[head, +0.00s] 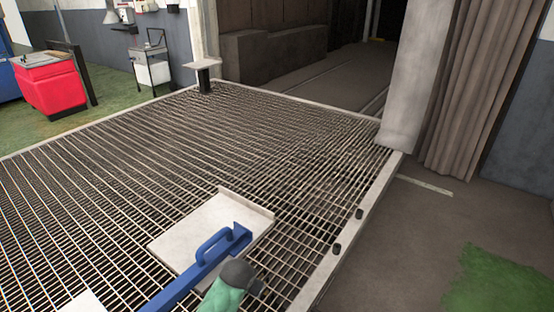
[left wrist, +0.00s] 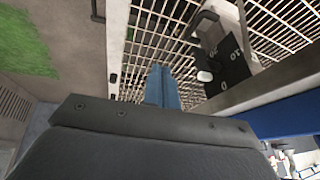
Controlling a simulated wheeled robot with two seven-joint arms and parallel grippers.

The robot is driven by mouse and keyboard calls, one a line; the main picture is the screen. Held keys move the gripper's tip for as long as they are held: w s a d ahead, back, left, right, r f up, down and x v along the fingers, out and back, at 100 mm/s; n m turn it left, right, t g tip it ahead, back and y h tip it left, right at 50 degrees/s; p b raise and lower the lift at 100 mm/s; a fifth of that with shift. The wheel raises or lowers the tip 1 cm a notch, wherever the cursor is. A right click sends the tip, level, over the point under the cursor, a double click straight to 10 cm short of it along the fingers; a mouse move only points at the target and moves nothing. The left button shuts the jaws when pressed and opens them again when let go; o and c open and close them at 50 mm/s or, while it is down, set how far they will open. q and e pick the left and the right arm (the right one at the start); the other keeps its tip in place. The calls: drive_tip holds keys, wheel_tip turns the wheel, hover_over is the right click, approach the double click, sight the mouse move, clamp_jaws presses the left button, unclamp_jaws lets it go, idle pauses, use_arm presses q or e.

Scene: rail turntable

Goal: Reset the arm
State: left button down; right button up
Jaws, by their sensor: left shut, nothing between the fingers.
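My left gripper (left wrist: 162,72) shows in the left wrist view as two blue fingers side by side beyond a dark grey body. They are shut with nothing between them, over the floor grating. I cannot clearly make it out in the head view. In the head view, a blue bar with a loop handle (head: 208,263) rises from the bottom edge over a pale plate (head: 178,245). A green piece with a dark grey end (head: 228,290) is beside the bar; I cannot tell what it is. My right gripper is not in view.
The metal grating (head: 110,170) fills most of the head view and has a pale raised rim. A short post (head: 205,75) stands at its far corner. A pillar (head: 415,75) and brown curtain (head: 480,90) stand at the right. A red cart (head: 50,83) is at far left.

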use_arm(q)
drive_tip(key=s+a+f+n+g, duration=0.1)
drive_tip(key=s+a+f, duration=0.1)
drive_tip(key=s, duration=0.8)
drive_tip(key=s+a+f+n+g, duration=0.1)
drive_tip(key=s+f, duration=0.3)
drive_tip(key=s, duration=0.6)
drive_tip(key=s+a+f+n+g, duration=0.1)
drive_tip(key=s+a+f, duration=0.2)
drive_tip(key=s, duration=0.8)
drive_tip(key=shift+a+f+n, duration=0.35)
drive_tip(key=shift+a+n, duration=0.05)
drive_tip(key=shift+a, duration=0.15)
